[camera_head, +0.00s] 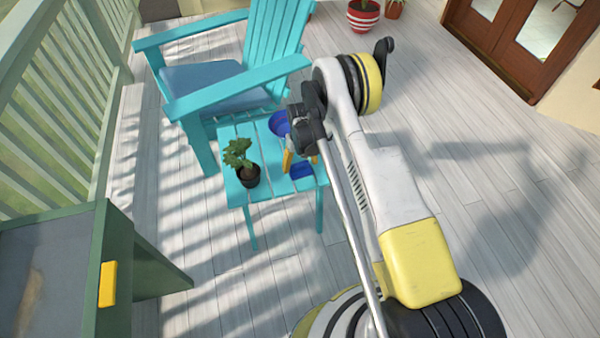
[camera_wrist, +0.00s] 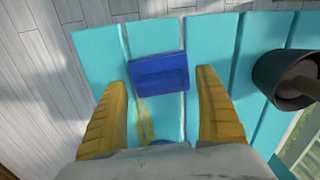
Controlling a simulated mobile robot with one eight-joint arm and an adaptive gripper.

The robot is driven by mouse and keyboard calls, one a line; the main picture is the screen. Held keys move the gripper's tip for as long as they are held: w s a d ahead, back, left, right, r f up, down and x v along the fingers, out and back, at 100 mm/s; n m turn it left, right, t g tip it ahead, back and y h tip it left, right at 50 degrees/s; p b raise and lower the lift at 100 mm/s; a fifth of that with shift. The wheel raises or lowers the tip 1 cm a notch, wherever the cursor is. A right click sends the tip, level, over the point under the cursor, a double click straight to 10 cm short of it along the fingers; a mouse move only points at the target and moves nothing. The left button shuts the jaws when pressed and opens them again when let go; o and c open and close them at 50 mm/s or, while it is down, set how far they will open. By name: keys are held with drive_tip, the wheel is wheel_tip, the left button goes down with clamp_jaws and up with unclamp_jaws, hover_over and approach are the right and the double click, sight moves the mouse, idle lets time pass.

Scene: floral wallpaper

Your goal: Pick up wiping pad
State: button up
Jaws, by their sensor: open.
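The wiping pad looks to be a flat blue rectangular block (camera_head: 301,171) lying on the slatted turquoise side table (camera_head: 262,197), near its front right part. It also shows in the wrist view (camera_wrist: 159,72), just past and between the fingertips. My gripper (camera_wrist: 163,80) is open, with its two yellow fingers spread on either side of the pad's near edge and pointing down at the table. Nothing is held. In the head view my arm and wrist cover part of the table's right side. The exact height of the fingertips above the table is hard to tell.
A dark potted plant (camera_head: 248,176) stands on the table, left of the pad. A blue bowl (camera_head: 279,123) sits behind the pad. A turquoise chair (camera_head: 270,45) stands behind the table. A green box-like stand (camera_head: 118,250) is at front left. Floor at right is clear.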

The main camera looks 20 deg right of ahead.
sight(302, 163)
drive_tip(key=c, duration=1.3)
drive_tip(key=shift+r+p, duration=0.45)
drive_tip(key=shift+r, duration=0.05)
drive_tip(key=r+p, duration=0.1)
drive_tip(key=r, duration=0.1)
drive_tip(key=r+p, duration=0.1)
drive_tip(key=r, duration=0.1)
drive_tip(key=shift+s+d, duration=0.1)
drive_tip(key=shift+d, duration=0.3)
drive_tip(key=s+d+r+p, duration=0.1)
drive_tip(key=d+r, duration=0.1)
drive_tip(key=d, duration=0.1)
drive_tip(key=s+d+r+p, duration=0.1)
drive_tip(key=d+r, duration=0.1)
drive_tip(key=d, duration=0.2)
drive_tip(key=s+d+r+p, duration=0.1)
drive_tip(key=d+r+p, duration=0.1)
drive_tip(key=d, duration=0.1)
drive_tip(key=shift+d, duration=0.25)
